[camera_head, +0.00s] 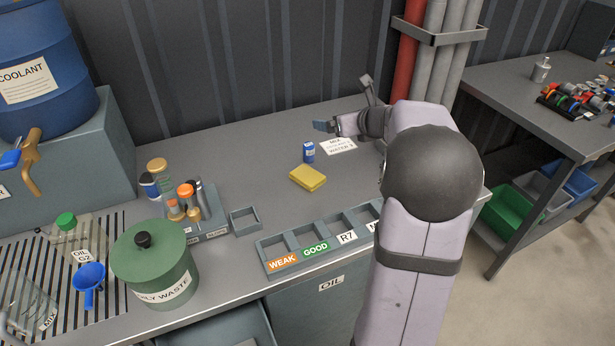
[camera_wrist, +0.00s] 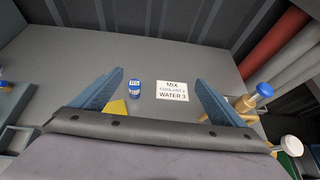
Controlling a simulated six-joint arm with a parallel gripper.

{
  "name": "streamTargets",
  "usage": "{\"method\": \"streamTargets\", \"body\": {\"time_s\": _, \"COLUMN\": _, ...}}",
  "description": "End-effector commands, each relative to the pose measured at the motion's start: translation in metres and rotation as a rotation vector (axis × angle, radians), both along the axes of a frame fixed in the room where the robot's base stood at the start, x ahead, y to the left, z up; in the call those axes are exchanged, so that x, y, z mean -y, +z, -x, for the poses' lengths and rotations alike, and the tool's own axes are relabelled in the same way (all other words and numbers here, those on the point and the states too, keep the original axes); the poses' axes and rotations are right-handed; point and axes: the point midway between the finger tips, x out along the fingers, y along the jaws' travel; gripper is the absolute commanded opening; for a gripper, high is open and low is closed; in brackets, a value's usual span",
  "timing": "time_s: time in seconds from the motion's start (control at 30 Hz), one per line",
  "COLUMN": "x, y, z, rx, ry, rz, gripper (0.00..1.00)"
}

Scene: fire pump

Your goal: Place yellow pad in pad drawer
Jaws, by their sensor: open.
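The yellow pad (camera_head: 307,177) lies flat on the grey bench, in front of a small blue can (camera_head: 308,152). In the wrist view, part of the pad (camera_wrist: 116,107) shows beside the left finger, partly hidden by my gripper. My gripper (camera_head: 325,126) is open and empty, above the back of the bench, beyond the pad and apart from it. Both blue fingers are spread wide in the wrist view (camera_wrist: 160,92). A grey open-topped drawer or bin (camera_head: 222,327) shows below the bench's front edge, cut off by the frame; I cannot read a pad label on it.
A compartment tray (camera_head: 268,268) with WEAK and GOOD labels lies along the front edge. A small empty tray (camera_head: 245,221), a bottle rack (camera_head: 213,226) and a green waste pot (camera_head: 155,265) stand left of the pad. A MIX card (camera_head: 339,147) lies behind it.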

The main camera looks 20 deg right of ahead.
Motion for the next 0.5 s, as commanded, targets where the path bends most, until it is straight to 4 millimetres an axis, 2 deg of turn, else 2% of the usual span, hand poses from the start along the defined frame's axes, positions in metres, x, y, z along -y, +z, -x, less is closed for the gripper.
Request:
{"method": "streamTargets", "body": {"time_s": 0.03, "x": -0.005, "y": -0.001, "z": -0.015, "rx": -0.006, "ry": -0.052, "rz": 0.001, "gripper": 0.94}}
{"method": "streamTargets", "body": {"time_s": 0.2, "x": -0.011, "y": -0.001, "z": -0.047, "rx": -0.009, "ry": -0.276, "rz": 0.004, "gripper": 0.94}}
{"method": "streamTargets", "body": {"time_s": 0.33, "x": -0.023, "y": 0.001, "z": -0.059, "rx": 0.0, "ry": -0.448, "rz": 0.002, "gripper": 0.94}}
{"method": "streamTargets", "body": {"time_s": 0.5, "x": -0.049, "y": 0.005, "z": -0.059, "rx": 0.022, "ry": -0.671, "rz": 0.004, "gripper": 0.94}}
